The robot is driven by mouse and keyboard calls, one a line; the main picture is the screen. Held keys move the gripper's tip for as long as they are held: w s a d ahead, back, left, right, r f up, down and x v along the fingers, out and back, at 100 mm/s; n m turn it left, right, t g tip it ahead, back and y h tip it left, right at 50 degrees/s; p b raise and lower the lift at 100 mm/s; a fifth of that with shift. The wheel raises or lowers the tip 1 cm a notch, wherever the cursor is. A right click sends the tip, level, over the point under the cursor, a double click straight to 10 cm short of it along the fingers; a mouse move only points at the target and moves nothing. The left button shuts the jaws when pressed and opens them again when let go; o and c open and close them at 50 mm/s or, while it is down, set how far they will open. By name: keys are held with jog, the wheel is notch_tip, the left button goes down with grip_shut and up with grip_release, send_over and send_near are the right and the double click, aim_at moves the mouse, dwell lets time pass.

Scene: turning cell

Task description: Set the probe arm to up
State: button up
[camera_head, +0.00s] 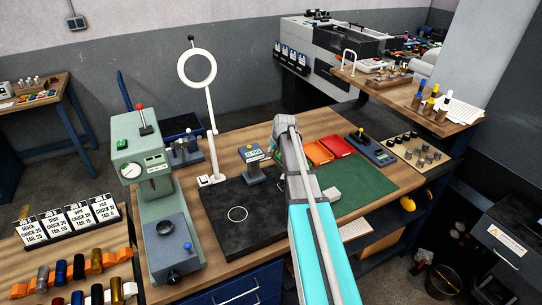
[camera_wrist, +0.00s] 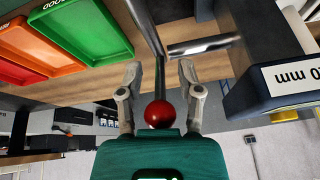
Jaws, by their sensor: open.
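In the wrist view the probe arm (camera_wrist: 157,75) is a steel rod with a red ball (camera_wrist: 159,113) at its near end. The ball lies between the two fingers of my gripper (camera_wrist: 159,80), which is open. I cannot tell whether either finger touches the rod. A dark blue block (camera_wrist: 240,95) with a white "20 mm" label stands to the right. In the head view my gripper (camera_head: 272,146) is beside the small blue gauge stand (camera_head: 254,172) with a green-lettered display. There the probe arm is not clearly seen, and its setting cannot be read.
A black mat (camera_head: 215,222) is in front. A ring lamp (camera_head: 204,110) and a pale green machine (camera_head: 155,190) stand to the left.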

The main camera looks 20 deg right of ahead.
grip_shut()
dwell(0.3)
